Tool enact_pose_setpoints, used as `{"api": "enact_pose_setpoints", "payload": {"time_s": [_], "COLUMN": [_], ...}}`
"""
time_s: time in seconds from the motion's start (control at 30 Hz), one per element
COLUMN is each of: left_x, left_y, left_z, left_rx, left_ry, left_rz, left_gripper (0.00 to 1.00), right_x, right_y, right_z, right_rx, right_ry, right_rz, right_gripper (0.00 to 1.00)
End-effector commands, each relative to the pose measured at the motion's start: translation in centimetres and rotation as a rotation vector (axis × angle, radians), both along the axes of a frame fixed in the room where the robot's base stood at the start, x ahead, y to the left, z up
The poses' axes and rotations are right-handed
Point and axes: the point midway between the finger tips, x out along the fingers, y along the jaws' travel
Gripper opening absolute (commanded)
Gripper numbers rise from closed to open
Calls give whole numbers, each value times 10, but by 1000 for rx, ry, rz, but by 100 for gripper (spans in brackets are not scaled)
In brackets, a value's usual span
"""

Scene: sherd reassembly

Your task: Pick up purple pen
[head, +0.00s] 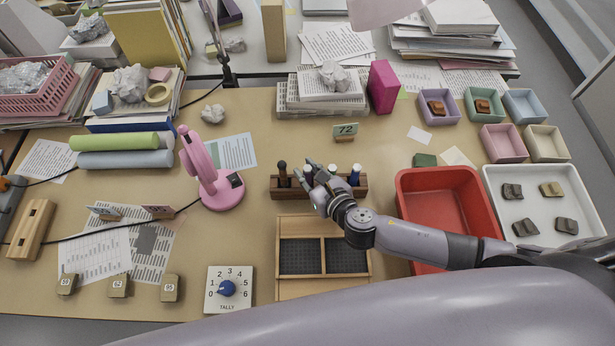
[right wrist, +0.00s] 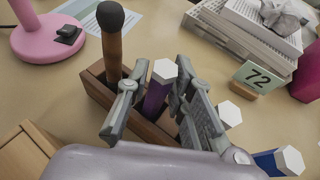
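The purple pen (right wrist: 156,98) stands upright in a wooden holder (right wrist: 98,90), its white hexagonal cap up. In the head view the pen (head: 308,170) shows only in part, beside my right gripper (head: 313,188) at the holder (head: 290,193). In the right wrist view my right gripper (right wrist: 160,90) has its fingers spread on either side of the pen, apart from each other. Whether either finger touches the pen is hard to tell. My left gripper is in neither view.
A dark-tipped wooden tool (right wrist: 112,45) stands left of the pen; a white-capped pen (right wrist: 229,114) and a blue pen (right wrist: 278,162) stand to its right. A pink lamp (head: 215,188), a 72 card (head: 345,131), a wooden tray (head: 322,286) and a red bin (head: 440,182) are nearby.

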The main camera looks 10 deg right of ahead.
Motion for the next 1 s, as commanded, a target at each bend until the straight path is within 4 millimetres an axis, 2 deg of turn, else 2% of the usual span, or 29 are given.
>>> {"api": "enact_pose_setpoints", "payload": {"time_s": [0.27, 0.67, 0.83, 1.0], "left_x": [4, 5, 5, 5], "left_y": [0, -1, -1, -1], "left_z": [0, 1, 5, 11], "left_rx": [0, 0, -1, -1], "left_ry": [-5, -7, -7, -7], "left_rz": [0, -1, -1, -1], "left_gripper": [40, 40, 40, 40], "right_x": [0, 0, 1, 1], "right_y": [0, 0, 0, 0], "right_z": [0, 3, 17, 46], "right_rx": [0, 0, 1, 2], "right_ry": [0, -1, -3, -5], "right_rz": [0, -1, 0, 0], "right_gripper": [0, 0, 0, 0]}}
